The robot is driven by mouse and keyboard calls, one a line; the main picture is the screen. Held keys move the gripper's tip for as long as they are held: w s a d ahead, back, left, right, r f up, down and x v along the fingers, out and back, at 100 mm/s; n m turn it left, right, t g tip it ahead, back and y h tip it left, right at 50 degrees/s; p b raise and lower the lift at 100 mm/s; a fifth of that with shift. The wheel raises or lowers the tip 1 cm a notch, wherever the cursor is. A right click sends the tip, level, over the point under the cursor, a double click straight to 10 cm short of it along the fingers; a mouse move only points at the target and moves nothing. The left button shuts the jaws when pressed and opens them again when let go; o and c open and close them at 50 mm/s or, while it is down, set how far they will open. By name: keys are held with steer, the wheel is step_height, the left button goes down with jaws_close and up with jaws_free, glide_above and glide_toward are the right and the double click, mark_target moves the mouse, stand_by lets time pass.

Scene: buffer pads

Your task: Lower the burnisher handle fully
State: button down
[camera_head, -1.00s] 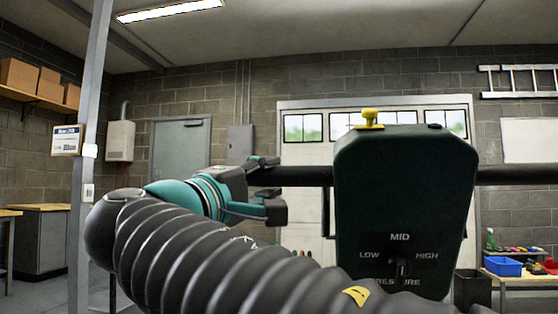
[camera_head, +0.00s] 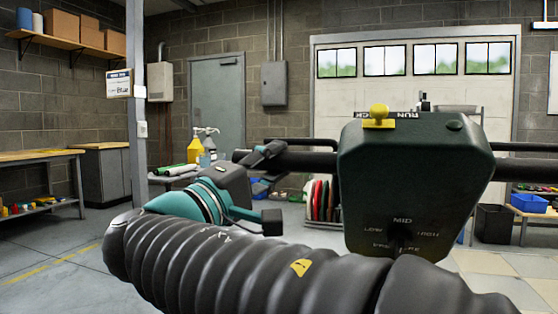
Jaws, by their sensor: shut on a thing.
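The burnisher handle is a dark horizontal bar (camera_head: 318,163) running out on both sides of a dark green control housing (camera_head: 415,180). My gripper (camera_head: 266,172), teal and dark grey, is shut on the bar's left end. Its fingers partly cover that end. The handle is raised in front of the camera, with the housing tilted so its top shows. The burnisher's lower body is out of view.
My ribbed dark arm crosses the bottom of the picture. A table with yellow and white bottles (camera_head: 195,150) stands behind my gripper. A wooden bench (camera_head: 40,156) is at left, near a grey post (camera_head: 136,60). A blue bin (camera_head: 528,203) is at right. Open floor (camera_head: 60,265) shows at left.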

steer(key=shift+w+f, duration=0.5)
steer(key=shift+f, duration=0.25)
steer(key=c, duration=0.8)
jaws_free()
steer(key=shift+w, duration=0.1)
steer(key=shift+o, duration=0.2)
steer(key=shift+d+r, duration=0.1)
steer(key=shift+s, duration=0.2)
steer(key=v, duration=1.2)
steer(key=shift+w, duration=0.15)
steer(key=shift+r, duration=0.1)
